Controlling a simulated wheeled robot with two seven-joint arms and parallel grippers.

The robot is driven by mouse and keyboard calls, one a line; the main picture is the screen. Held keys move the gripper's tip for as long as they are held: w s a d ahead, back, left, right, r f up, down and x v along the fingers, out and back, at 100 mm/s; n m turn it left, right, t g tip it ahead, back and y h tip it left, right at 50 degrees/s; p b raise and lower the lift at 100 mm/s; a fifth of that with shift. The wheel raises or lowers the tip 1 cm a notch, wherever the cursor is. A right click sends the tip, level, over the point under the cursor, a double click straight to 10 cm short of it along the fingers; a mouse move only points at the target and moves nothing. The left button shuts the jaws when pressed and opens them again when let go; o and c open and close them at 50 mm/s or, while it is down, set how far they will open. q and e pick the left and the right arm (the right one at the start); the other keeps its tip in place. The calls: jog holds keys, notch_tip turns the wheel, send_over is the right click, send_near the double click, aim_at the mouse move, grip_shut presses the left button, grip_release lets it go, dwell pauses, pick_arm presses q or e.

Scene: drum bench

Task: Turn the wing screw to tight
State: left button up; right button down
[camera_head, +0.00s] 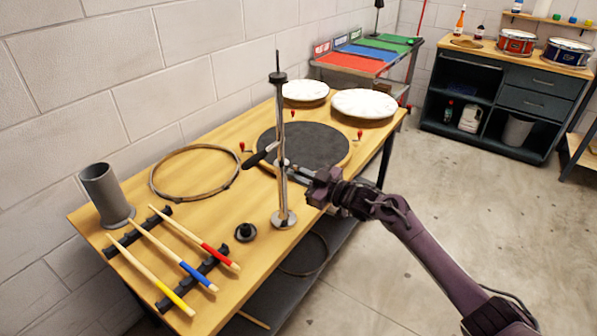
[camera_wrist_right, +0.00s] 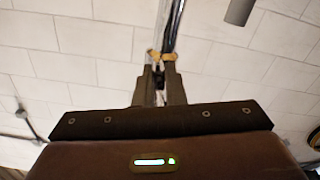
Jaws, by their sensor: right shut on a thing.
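A chrome stand (camera_head: 282,190) rises upright from its round base on the wooden bench, with a black collar near its top. A black handle (camera_head: 258,156) sticks out to the left of the stand at mid height. My right gripper (camera_head: 290,167) reaches in from the right and its fingertips meet the stand at that same height. In the right wrist view, the fingertips (camera_wrist_right: 161,56) are closed together against the dark, shiny post (camera_wrist_right: 172,25). The wing screw is mostly hidden between the fingers, and its angle cannot be told. My left gripper is out of view.
A black round pad (camera_head: 310,144) lies behind the stand and a hoop (camera_head: 190,172) to its left. A black knob (camera_head: 245,232) is near the stand's base. Drumsticks on a rack (camera_head: 205,266) and a grey cup (camera_head: 103,190) stand at the front left.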

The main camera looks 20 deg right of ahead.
jog(key=shift+f+m+p, duration=0.1)
jog(key=shift+m+p, duration=0.25)
jog(key=shift+m, duration=0.85)
jog(key=c, duration=1.5)
grip_release()
jog(key=b+v, duration=0.1)
jog(key=v, duration=0.6)
jog(key=shift+s+d, duration=0.25)
jog(key=shift+s, duration=0.1)
